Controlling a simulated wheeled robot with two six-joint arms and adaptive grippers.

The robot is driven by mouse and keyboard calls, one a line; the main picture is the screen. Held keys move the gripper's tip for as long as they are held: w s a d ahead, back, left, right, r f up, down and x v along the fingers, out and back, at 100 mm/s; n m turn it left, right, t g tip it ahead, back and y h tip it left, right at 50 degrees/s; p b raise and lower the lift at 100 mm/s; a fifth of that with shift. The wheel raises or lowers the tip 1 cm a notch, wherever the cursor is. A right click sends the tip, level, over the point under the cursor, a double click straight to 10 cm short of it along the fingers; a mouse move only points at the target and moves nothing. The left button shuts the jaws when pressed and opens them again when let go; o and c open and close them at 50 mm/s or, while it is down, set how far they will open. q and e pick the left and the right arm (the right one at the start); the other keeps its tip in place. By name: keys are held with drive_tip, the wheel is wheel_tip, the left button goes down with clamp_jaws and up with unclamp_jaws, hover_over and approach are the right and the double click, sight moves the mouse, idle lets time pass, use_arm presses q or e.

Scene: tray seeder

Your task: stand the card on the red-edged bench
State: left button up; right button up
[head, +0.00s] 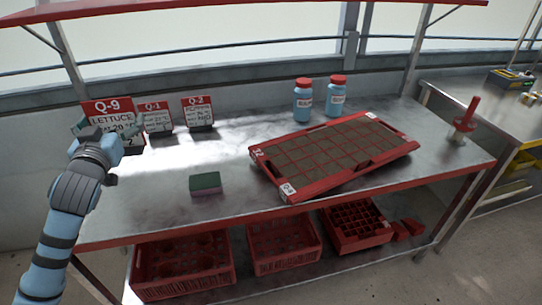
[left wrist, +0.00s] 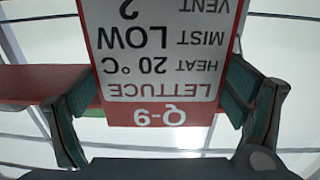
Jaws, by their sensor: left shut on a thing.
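The card (head: 107,106), with a red "Q-9" header and white face reading lettuce, is at the left end of the bench. My left gripper (head: 110,133) is shut on the card, with a finger at each side edge. The card is upright in the head view; in the left wrist view its face (left wrist: 158,55) fills the middle and reads upside down. My arm hides the card's lower part, so I cannot tell whether it touches the bench. The red-edged bench (head: 235,150) has a grey metal top. My right gripper is not in view.
Small cards Q-1 (head: 156,118) and Q-2 (head: 198,114) stand to the right. A green-topped sponge (head: 205,183), a red seed tray (head: 318,188) and two blue bottles (head: 302,103) (head: 337,97) are on the bench. Red crates (head: 185,288) sit below. The bench's front left is clear.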

use_arm(q)
drive_tip(key=shift+a+r+n+y, duration=0.3)
drive_tip(key=shift+a+r+y, duration=0.15)
drive_tip(key=shift+a, duration=0.35)
wheel_tip(320, 180, down, 20)
drive_tip(key=b, duration=0.8)
drive_tip(key=shift+d+r, duration=0.1)
drive_tip(key=shift+f, duration=0.25)
drive_tip(key=shift+r, duration=0.15)
drive_tip(key=o, duration=1.3)
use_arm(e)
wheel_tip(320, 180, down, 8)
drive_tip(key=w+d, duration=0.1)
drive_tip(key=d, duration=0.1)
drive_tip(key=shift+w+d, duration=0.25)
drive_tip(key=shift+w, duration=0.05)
